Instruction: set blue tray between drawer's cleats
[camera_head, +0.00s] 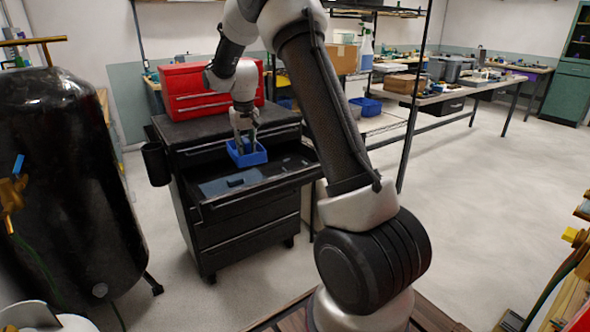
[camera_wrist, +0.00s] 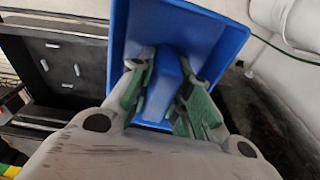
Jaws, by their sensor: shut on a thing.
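The blue tray (camera_head: 259,158) hangs from my gripper (camera_head: 243,140) above the open top drawer (camera_head: 285,182) of the black tool cabinet. In the wrist view, the blue tray (camera_wrist: 215,30) fills the upper middle. My gripper's green-padded fingers (camera_wrist: 165,78) are shut on a raised ridge inside it. Several small pale cleats (camera_wrist: 77,70) show on the dark drawer floor (camera_wrist: 90,45) at the left, apart from the tray. The tray's underside is hidden, but it seems clear of the drawer floor.
A blue-grey panel with a dark piece (camera_head: 236,182) lies toward the drawer's front left. A red toolbox (camera_head: 185,82) stands on the cabinet behind the drawer. A black tank (camera_head: 60,170) stands to the left. Open floor (camera_head: 480,210) lies to the right.

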